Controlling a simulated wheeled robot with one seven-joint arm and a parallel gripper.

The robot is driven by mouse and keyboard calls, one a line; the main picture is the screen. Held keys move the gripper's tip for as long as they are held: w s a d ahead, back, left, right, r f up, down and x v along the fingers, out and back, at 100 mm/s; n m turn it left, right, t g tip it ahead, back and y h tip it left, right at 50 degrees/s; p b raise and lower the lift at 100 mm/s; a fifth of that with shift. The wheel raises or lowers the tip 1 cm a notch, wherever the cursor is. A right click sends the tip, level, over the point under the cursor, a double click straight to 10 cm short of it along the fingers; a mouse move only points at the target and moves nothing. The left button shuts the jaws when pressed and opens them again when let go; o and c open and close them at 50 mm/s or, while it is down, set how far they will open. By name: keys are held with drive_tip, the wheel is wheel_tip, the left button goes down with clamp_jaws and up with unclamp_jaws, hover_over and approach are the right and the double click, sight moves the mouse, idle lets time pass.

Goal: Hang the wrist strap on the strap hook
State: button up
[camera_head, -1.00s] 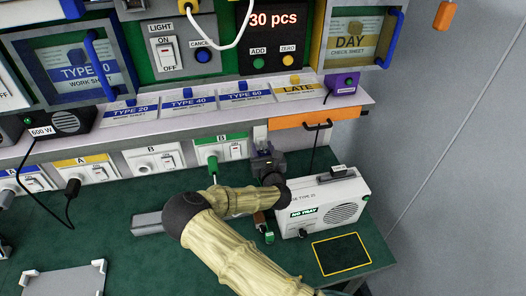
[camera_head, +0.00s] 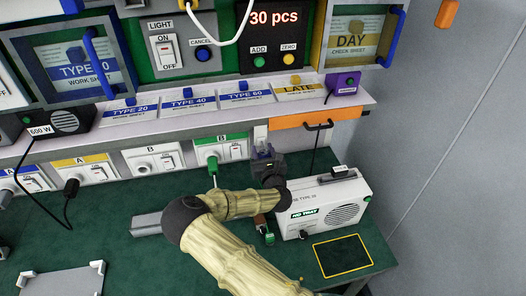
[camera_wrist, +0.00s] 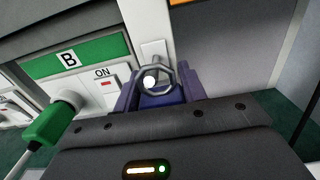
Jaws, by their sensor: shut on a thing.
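My gripper (camera_head: 266,153) is near the back wall, right of the green B switch panel. In the wrist view its purple fingers (camera_wrist: 160,92) are shut on a grey metal ring, apparently the wrist strap's ring (camera_wrist: 171,64). The ring stands up beyond the fingertips. A white plate (camera_wrist: 152,47) on the wall is behind it, perhaps the strap hook's base; it also shows in the head view (camera_head: 260,134). A bright white round end (camera_wrist: 150,82) shows within the ring's outline. I cannot tell whether it passes through the ring. The strap's band is not clearly visible.
A white tester box (camera_head: 325,208) stands right of my wrist. A green plug (camera_wrist: 48,126) with a cable sits in the B panel at left. An orange drawer (camera_head: 290,123) is above right. A yellow-framed dark pad (camera_head: 342,256) lies on the bench. A dark cord (camera_head: 315,150) hangs at right.

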drive_tip(key=shift+s+f, duration=0.15)
drive_tip(key=shift+f, duration=0.35)
drive_tip(key=o, duration=1.1)
drive_tip(key=shift+r, duration=0.15)
drive_tip(key=shift+b, duration=0.3)
drive_tip(key=b+v, duration=0.1)
drive_tip(key=v, duration=1.6)
drive_tip(key=shift+s+r, duration=0.15)
